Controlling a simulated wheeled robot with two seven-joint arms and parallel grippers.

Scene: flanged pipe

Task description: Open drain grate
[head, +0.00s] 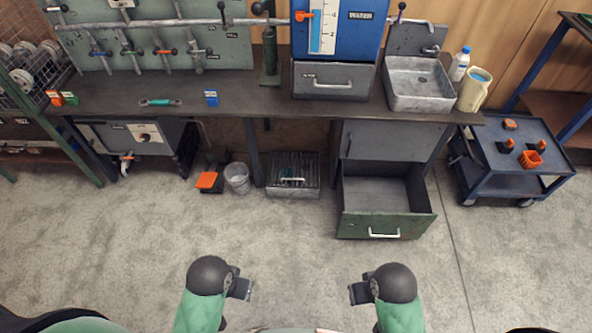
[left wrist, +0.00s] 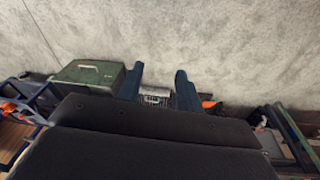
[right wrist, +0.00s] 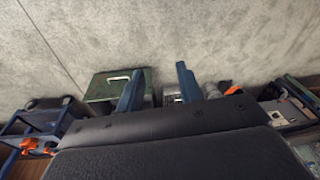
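The drain grate (head: 293,168) is a dark slatted metal cover on a low grey box on the floor under the workbench. A small light handle (head: 292,180) shows on it. The cover appears to lie flat over the box. The grate also shows between the fingers in the left wrist view (left wrist: 155,97), and partly, behind a finger, in the right wrist view (right wrist: 171,98). My left gripper (head: 244,289) and my right gripper (head: 356,293) are both over the floor, well short of the grate. Their fingers are apart and empty.
A green-fronted drawer (head: 384,226) stands pulled out to the right of the grate. A metal bucket (head: 237,178) and an orange-and-black pedal (head: 207,181) are to its left. The workbench (head: 240,118) overhangs the grate. A blue cart (head: 514,184) stands at right. The floor in front is clear.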

